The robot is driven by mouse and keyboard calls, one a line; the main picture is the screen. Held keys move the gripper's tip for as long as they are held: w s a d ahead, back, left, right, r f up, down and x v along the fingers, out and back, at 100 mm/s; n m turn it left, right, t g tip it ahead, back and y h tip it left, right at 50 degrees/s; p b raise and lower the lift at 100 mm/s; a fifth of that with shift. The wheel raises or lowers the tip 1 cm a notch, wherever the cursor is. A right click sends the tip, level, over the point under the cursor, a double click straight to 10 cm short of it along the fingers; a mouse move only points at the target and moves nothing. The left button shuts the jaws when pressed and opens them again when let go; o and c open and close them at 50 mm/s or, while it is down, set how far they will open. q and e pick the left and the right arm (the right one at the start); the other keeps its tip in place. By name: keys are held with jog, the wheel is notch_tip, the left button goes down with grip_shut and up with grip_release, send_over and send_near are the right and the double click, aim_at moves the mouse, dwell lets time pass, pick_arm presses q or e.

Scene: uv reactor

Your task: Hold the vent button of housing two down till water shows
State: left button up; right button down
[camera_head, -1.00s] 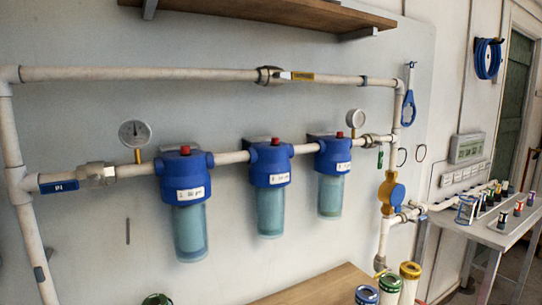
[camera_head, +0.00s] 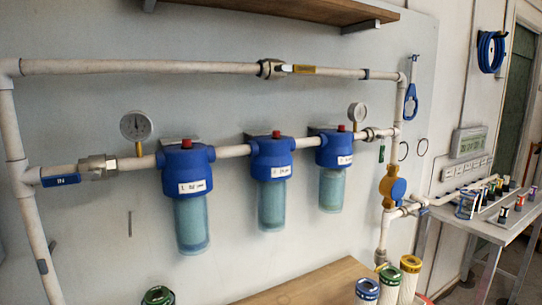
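Three filter housings with blue heads and clear bluish bowls hang in a row on the pipe. The middle one, apparently housing two (camera_head: 271,172), has a white label too small to read surely and a small red vent button (camera_head: 276,134) on top. The left housing (camera_head: 186,172) and the right housing (camera_head: 333,153) carry red buttons too. The bowls look pale blue; I cannot tell a water level in them. No water shows at the middle button. Neither of my grippers is in view.
Two gauges (camera_head: 136,126) (camera_head: 357,113) stand on the pipe. A bypass pipe (camera_head: 160,68) runs above, under a wooden shelf (camera_head: 270,10). A wooden bench (camera_head: 315,284) with cartridges (camera_head: 400,278) is below right. A metal side table (camera_head: 490,227) stands at far right.

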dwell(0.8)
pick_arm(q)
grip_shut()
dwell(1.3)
